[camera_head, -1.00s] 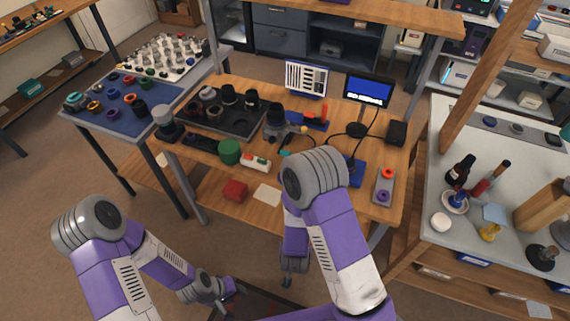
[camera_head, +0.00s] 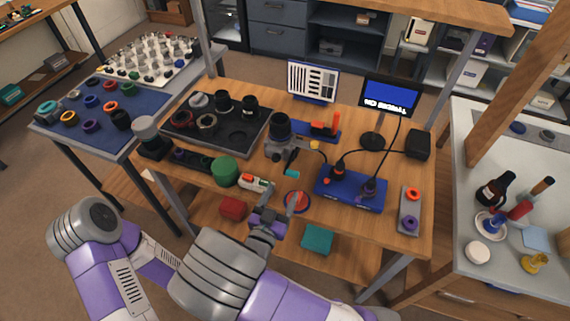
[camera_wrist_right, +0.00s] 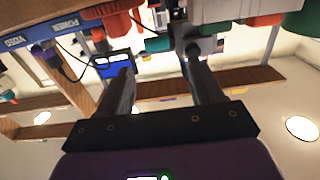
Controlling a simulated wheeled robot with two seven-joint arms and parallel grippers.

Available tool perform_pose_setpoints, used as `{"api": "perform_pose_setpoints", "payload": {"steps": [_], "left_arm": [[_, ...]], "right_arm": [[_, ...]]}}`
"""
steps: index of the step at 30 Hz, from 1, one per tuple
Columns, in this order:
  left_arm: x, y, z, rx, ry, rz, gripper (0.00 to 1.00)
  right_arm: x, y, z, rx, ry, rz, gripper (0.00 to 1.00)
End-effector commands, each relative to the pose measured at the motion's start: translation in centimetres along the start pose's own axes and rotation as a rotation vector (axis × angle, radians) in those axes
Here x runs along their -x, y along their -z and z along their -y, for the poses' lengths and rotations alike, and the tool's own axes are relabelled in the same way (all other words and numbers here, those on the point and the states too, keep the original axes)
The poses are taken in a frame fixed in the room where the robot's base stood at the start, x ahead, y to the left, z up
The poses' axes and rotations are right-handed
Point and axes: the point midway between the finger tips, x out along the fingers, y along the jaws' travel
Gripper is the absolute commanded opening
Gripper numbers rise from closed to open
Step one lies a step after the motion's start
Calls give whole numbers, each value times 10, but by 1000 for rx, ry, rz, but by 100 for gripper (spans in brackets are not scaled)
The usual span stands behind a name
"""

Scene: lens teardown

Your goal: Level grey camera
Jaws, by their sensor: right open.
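The grey camera (camera_head: 285,149) stands on the wooden bench in the head view, just right of the black parts tray, with a dark lens barrel (camera_head: 280,125) pointing up. Its exact tilt is too small to tell. My right gripper (camera_head: 281,200) is open and empty at the bench's front edge, nearer to me than the camera and apart from it. In the right wrist view the open fingers (camera_wrist_right: 158,68) point toward the bench items, with a grey body partly cut off above them. My left gripper is hidden; only the left arm shows.
The black tray (camera_head: 240,148) holds lens parts. A green cylinder (camera_head: 225,171), a red-topped round piece (camera_head: 297,201) and a blue box with cables (camera_head: 349,190) stand along the front. A monitor (camera_head: 389,95) and test chart (camera_head: 312,81) stand behind.

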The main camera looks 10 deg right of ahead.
Motion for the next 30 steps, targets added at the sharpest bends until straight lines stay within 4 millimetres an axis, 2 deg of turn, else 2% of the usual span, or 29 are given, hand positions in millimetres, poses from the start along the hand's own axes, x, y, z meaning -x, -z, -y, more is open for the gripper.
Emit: {"api": "perform_pose_setpoints", "payload": {"steps": [9, 13, 18, 25, 30], "left_arm": [[-10, 0, 4, 1, 0, 1, 43], [-12, 0, 5, 1, 0, 1, 43], [-13, 0, 5, 1, 0, 1, 43], [-13, 0, 5, 1, 0, 0, 43], [-13, 0, 5, 1, 0, 0, 43]], "right_arm": [[-48, -2, -2, 0, -5, 0, 66], [-63, -2, -1, -1, -3, 2, 66], [-72, -1, -1, 1, -1, 2, 66], [-72, -1, 0, 1, 0, 2, 66], [-72, -1, -1, 1, -1, 2, 40]]}}
